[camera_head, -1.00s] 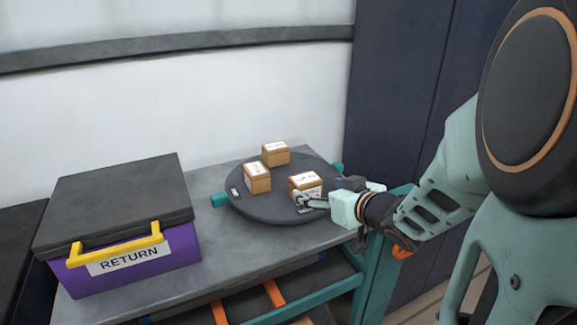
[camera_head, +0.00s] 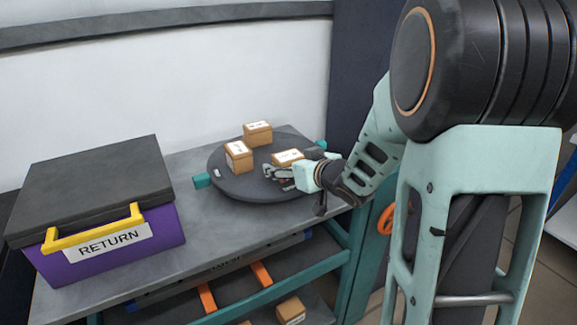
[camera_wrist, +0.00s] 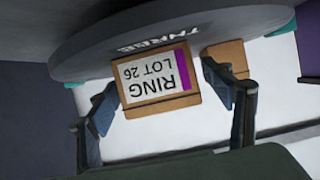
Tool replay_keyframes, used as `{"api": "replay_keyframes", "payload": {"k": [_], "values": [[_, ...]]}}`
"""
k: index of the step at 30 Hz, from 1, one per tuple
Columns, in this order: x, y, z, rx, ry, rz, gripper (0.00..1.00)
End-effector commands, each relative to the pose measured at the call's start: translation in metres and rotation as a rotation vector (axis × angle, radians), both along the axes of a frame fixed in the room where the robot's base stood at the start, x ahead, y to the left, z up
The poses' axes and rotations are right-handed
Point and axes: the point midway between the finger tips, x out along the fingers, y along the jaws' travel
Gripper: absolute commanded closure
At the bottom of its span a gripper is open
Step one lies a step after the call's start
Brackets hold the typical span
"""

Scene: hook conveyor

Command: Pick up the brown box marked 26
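The brown box marked 26 (camera_wrist: 158,82) shows in the wrist view with a white label reading RING LOT 26 and a purple stripe. In the head view this box (camera_head: 288,156) stands at the right front of a round dark turntable (camera_head: 255,190), and my gripper hides much of its front. My gripper (camera_head: 278,173) is at this box. In the wrist view its two fingers (camera_wrist: 157,86) stand on either side of the box, spread, with their tips close to its sides. I see no clear contact.
Two more brown boxes stand on the turntable, one at the back (camera_head: 257,133) and one at the left (camera_head: 238,156). A purple RETURN bin (camera_head: 110,255) with a dark lid and yellow handle stands left on the grey table (camera_head: 205,232). Another box (camera_head: 291,311) is on the lower shelf.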

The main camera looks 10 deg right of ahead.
Motion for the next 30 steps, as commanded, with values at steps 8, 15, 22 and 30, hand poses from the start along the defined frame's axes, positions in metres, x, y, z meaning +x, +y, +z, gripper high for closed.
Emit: {"api": "replay_keyframes", "payload": {"k": [8, 15, 22, 30], "values": [[0.000, 0.000, 0.000, 0.000, 0.000, 0.000, 0.58], [0.000, 0.000, 0.001, 0.000, -0.001, 0.000, 0.73], [0.001, 0.001, 0.004, 0.000, -0.001, 0.000, 0.73], [0.007, 0.008, 0.027, 0.000, -0.003, 0.000, 0.73]]}}
